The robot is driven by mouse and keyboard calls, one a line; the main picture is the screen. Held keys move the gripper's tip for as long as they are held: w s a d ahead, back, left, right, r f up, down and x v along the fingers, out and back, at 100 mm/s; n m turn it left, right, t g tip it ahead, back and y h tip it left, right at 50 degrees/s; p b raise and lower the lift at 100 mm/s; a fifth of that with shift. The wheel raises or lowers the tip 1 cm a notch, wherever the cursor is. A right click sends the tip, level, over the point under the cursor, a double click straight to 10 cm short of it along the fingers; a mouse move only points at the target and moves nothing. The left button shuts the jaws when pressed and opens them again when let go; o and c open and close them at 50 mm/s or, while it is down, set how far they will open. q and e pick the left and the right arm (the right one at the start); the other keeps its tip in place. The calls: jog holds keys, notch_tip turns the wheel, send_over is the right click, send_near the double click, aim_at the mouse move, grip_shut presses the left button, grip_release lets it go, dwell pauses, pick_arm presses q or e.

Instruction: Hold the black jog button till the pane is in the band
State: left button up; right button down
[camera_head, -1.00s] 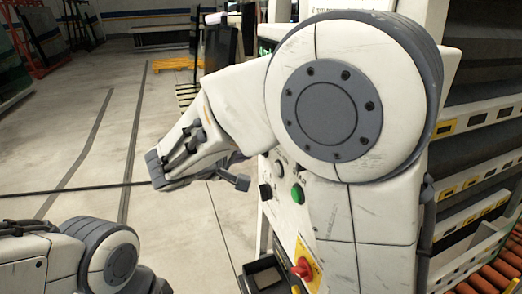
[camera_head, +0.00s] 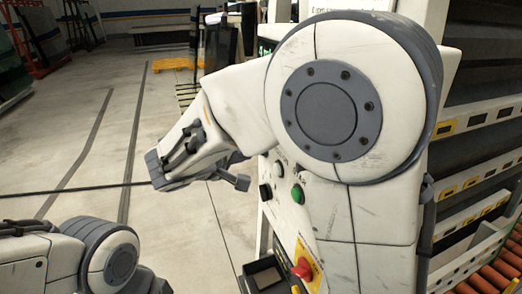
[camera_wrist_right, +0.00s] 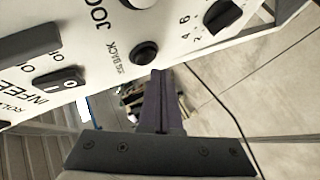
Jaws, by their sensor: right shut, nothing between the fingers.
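The black jog button (camera_wrist_right: 144,53) is a round button on the white control panel in the right wrist view, beside a small label that ends in "BACK" and larger lettering that starts "JO". My right gripper (camera_wrist_right: 160,73) is shut and empty, its fingertips just below the button in that view. I cannot tell whether the tips touch the button. In the head view my right arm hides most of the gripper and part of the panel. The pane and the band are not in view. My left gripper is not in view; only part of the left arm shows.
An open dark tray (camera_head: 264,276) is below the panel. Orange rollers (camera_head: 495,280) lie at right.

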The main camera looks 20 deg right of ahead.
dwell(0.4)
jog(key=shift+d+b, duration=0.45)
jog(key=shift+b, duration=0.05)
